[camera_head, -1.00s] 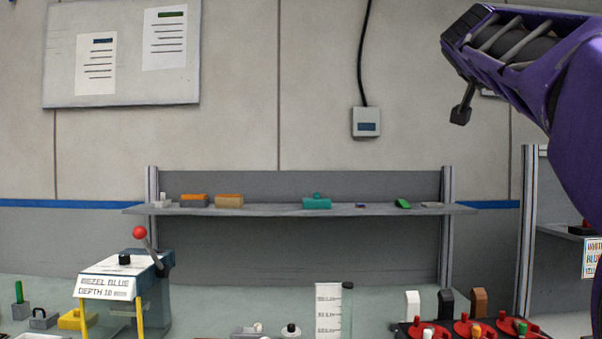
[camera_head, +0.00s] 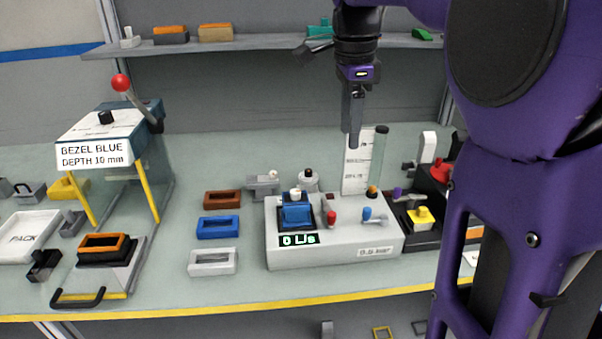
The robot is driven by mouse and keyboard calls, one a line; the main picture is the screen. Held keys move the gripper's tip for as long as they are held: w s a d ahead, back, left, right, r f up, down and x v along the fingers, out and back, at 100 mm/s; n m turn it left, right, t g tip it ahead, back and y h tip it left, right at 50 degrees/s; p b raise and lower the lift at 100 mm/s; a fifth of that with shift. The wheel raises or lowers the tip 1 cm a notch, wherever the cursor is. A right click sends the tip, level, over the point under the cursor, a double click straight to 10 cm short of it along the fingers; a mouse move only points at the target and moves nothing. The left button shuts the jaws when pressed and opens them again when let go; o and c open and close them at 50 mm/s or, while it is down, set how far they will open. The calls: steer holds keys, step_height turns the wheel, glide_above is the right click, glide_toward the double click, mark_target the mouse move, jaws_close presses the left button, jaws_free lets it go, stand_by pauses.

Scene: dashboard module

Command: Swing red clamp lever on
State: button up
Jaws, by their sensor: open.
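A grey test box (camera_head: 290,255) with a green digital readout stands on the bench at the middle. A small red lever (camera_head: 331,217) stands on its top, between a blue block (camera_head: 296,212) and a blue-grey lever (camera_head: 371,215). Another lever with a red ball knob (camera_head: 120,82) sits on the press at the left. My gripper (camera_head: 353,145) points down in the air, above and behind the grey box as pictured. It is open and empty, seen nearly edge-on, and touches nothing that I can see.
Brown, blue and white bezels (camera_head: 213,263) lie left of the box. A white scale card (camera_head: 357,175) stands behind it. A dark fixture with a yellow piece (camera_head: 421,217) stands right. A shelf (camera_head: 270,42) runs behind. The bench front is clear.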

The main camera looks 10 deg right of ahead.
mark_target(332, 213)
steer(key=shift+g+y, duration=0.3)
steer(key=shift+g, duration=0.2)
steer(key=f+b, duration=0.1)
steer(key=f, duration=0.5)
steer(key=a+f+b, duration=0.1)
steer(key=f, duration=0.5)
steer(key=a+f+b, duration=0.1)
steer(key=f, duration=0.5)
steer(key=shift+s+a+f, duration=0.15)
steer(key=shift+s+f, duration=0.2)
steer(key=shift+s, duration=0.05)
jaws_close()
